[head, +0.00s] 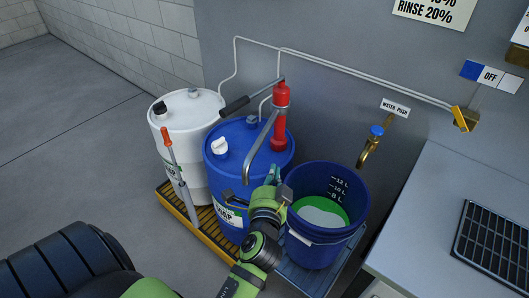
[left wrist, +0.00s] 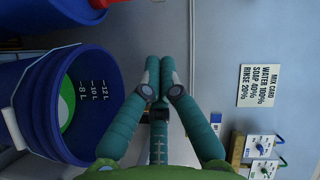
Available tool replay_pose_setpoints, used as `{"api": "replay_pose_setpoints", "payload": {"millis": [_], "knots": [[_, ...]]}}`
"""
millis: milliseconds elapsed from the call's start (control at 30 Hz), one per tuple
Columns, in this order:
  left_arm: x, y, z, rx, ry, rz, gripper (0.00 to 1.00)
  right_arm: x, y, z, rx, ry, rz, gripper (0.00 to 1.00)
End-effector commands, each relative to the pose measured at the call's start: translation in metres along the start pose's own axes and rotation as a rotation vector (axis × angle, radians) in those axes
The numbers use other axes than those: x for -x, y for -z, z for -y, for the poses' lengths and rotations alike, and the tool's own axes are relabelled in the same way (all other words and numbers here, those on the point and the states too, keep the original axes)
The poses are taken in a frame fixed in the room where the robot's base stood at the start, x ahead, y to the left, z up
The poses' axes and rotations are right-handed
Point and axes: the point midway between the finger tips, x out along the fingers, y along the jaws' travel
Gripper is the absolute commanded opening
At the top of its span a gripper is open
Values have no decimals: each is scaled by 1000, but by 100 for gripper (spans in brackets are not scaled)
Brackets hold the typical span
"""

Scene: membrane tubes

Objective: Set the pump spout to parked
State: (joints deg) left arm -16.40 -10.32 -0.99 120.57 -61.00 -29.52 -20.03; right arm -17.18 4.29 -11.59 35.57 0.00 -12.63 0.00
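The red pump (head: 281,115) stands on the blue soap drum (head: 222,165). Its grey metal spout (head: 265,138) reaches down and toward the front, and its open end hangs by the drum's front side, left of the blue bucket. My left gripper (head: 275,176) is just right of the spout's lower end, between drum and bucket, and looks apart from it. In the left wrist view its teal fingers (left wrist: 161,64) are together at the tips with nothing seen between them. The spout is not visible in that view. My right gripper is not in view.
The blue bucket (head: 340,240) with green-rimmed liquid stands right of my left gripper. A white drum (head: 187,128) stands left on the yellow-edged pallet (head: 190,222). A brass tap (head: 369,150) is on the wall. A grey counter (head: 440,190) is at right.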

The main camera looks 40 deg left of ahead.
Motion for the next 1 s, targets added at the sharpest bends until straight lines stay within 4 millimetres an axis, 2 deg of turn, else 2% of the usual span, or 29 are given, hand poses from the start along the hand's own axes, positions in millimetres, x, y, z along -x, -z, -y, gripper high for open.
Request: {"api": "replay_pose_setpoints", "payload": {"millis": [167, 567, 600, 733, 1000], "knots": [[-19, 1, 7, -3, 12, 1, 0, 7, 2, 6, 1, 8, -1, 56], [-103, 1, 7, -1, 9, 1, 0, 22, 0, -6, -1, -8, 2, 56], [-102, -10, 6, -5, 6, 5, 0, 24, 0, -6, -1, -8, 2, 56], [-105, -27, 5, -2, 6, 3, 0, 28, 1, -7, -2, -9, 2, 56], [-108, -39, 4, 1, 7, 1, 0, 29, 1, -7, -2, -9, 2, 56]]}}
